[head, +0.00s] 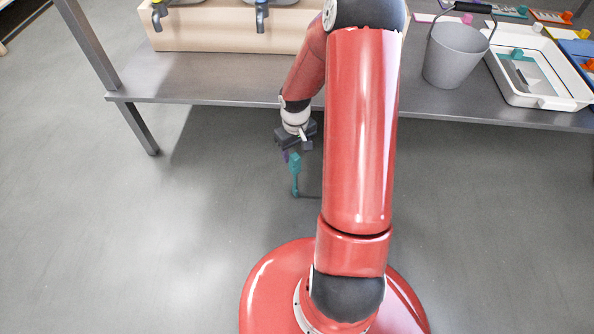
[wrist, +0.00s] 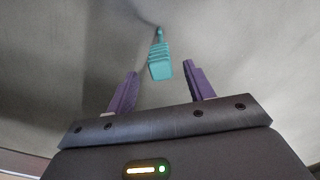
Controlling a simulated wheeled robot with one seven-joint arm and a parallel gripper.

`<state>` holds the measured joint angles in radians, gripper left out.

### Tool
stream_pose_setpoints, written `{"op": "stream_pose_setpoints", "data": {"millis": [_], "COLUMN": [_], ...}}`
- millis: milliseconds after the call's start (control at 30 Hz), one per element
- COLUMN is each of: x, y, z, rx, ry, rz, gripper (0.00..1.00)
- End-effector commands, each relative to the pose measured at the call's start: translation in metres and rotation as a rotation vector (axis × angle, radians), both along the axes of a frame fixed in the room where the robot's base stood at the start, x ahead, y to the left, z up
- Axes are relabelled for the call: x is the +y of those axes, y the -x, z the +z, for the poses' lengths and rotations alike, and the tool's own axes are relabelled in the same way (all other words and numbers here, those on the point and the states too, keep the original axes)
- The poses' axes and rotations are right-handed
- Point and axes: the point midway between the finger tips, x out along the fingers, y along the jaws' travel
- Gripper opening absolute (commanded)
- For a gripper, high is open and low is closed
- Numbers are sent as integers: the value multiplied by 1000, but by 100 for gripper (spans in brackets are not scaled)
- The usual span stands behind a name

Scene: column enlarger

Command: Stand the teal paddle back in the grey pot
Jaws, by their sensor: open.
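The teal paddle (head: 295,175) shows just below my gripper (head: 294,152) in the head view, over the floor in front of the table. Its wide ridged end is towards my gripper and its thin end points away, with a thin shadow by the thin end. I cannot tell whether it stands or lies. In the wrist view the paddle (wrist: 160,62) is just beyond the gap between the purple fingers of my gripper (wrist: 160,82), which are apart and not closed on it. A grey bucket-like pot (head: 453,57) with a dark handle stands on the table at the right.
The grey table (head: 230,82) spans the back, with its front edge close behind my gripper. A pale wooden stand (head: 215,32) with taps is at its left. A white tray (head: 560,100) is right of the pot. The floor at the left is clear.

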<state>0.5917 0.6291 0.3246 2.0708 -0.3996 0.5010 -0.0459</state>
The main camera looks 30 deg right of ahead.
Motion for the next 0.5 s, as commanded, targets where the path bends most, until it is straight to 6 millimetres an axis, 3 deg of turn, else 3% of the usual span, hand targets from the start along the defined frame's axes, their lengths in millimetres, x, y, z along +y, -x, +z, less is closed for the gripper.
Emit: {"op": "stream_pose_setpoints", "data": {"millis": [400, 500], "x": [0, 0], "y": [-6, -6], "z": [-53, -59], "rx": [2, 0], "ry": [0, 0], "rz": [1, -1], "gripper": [53, 53]}}
